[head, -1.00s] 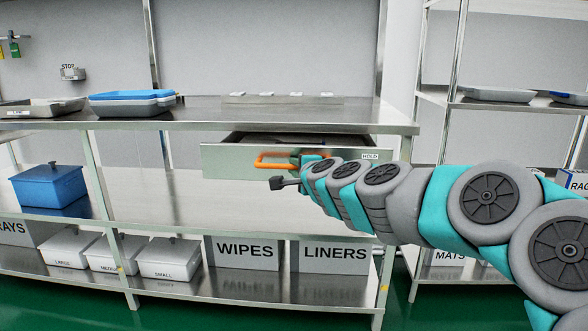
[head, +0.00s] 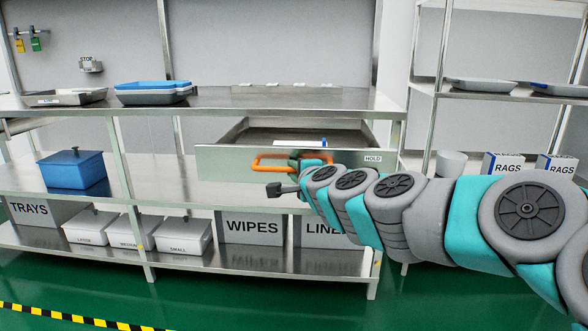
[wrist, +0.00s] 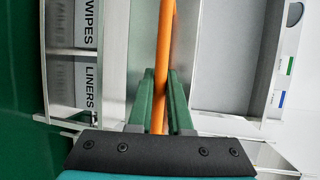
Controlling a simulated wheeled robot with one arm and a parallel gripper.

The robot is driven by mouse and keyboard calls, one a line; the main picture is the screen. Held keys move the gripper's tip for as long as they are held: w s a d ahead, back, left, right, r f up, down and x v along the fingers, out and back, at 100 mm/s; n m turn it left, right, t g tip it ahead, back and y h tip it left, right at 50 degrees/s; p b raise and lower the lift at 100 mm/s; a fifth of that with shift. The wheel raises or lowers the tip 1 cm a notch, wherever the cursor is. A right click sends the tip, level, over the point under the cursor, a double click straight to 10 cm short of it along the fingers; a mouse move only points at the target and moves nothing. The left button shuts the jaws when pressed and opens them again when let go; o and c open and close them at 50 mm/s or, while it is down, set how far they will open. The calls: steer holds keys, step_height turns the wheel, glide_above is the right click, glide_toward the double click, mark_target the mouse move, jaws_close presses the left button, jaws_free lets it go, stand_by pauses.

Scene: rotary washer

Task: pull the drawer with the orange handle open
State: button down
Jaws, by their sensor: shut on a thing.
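The metal drawer (head: 225,163) under the steel bench top has an orange handle (head: 262,165) and a HOLD label at its right. It stands well out from the bench, with its inside visible and a white and blue item in it. My gripper (head: 297,163) is at the right part of the handle; my arm hides that end. In the wrist view, the green fingers (wrist: 160,105) are shut on the orange handle (wrist: 165,40), which runs between them. The open drawer interior (wrist: 235,50) shows to the right there.
The bench top (head: 215,102) carries trays (head: 153,92) at left. A blue box (head: 72,170) sits on the middle shelf; bins marked WIPES (head: 252,228) and LINERS stand below. A rack with RAGS boxes (head: 503,163) is at right. The green floor in front is clear.

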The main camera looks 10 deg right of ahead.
steer(key=c, duration=0.8)
jaws_free()
steer(key=shift+c, duration=0.2)
steer(key=v, duration=0.7)
steer(key=shift+s, duration=0.3)
